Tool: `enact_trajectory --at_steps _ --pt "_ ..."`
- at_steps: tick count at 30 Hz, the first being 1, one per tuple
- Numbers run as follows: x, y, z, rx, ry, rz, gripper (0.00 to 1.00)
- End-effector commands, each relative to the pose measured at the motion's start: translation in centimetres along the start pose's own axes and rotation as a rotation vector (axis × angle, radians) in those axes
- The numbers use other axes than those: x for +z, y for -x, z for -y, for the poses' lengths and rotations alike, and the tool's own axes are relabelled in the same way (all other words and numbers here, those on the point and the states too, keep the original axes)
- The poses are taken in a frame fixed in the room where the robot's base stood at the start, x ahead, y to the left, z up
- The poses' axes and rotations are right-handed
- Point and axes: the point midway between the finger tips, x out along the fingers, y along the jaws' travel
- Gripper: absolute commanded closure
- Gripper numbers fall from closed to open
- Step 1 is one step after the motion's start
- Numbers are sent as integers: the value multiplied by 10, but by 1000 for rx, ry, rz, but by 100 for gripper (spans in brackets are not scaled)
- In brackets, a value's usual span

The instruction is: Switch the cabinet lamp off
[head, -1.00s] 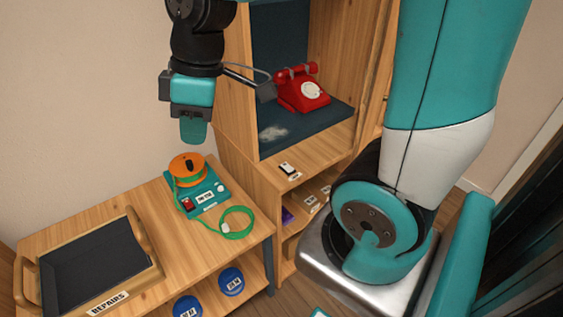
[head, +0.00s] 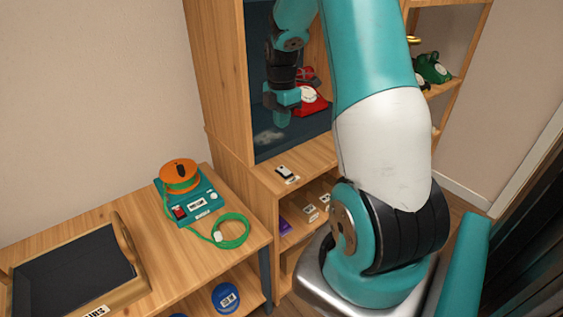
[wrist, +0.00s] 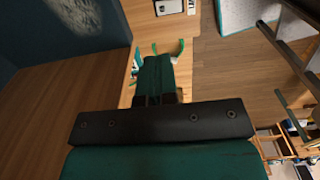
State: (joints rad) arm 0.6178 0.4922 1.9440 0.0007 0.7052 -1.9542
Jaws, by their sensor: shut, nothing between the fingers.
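A small black-and-white rocker switch (head: 286,174) sits on the wooden front ledge of the cabinet (head: 222,75). A white-plated item at the top edge of the wrist view (wrist: 172,7) looks like the same switch, partly cut off. My gripper (head: 284,119) is shut and empty, pointing down in front of the cabinet's dark blue compartment, above the switch in the picture and apart from it. Its closed fingers also show in the wrist view (wrist: 155,72). The lamp itself is not visible. A pale patch (head: 268,137) lies on the compartment's blue floor.
A red dial phone (head: 309,101) stands in the compartment, partly behind my gripper. Lower shelves hold small labelled items. On the left table are a teal device (head: 199,207) with an orange spool (head: 179,173) and green cord, and a tray (head: 70,275). Green phones (head: 432,69) stand on shelves at right.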

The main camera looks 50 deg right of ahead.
Motion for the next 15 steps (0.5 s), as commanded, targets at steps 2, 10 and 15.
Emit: enact_trajectory --at_steps 2,10,15 --pt "0 0 0 0 0 0 100" --pt "-1 -23 1 -4 0 -2 100" --pt "-1 -58 1 -5 -1 -3 100"
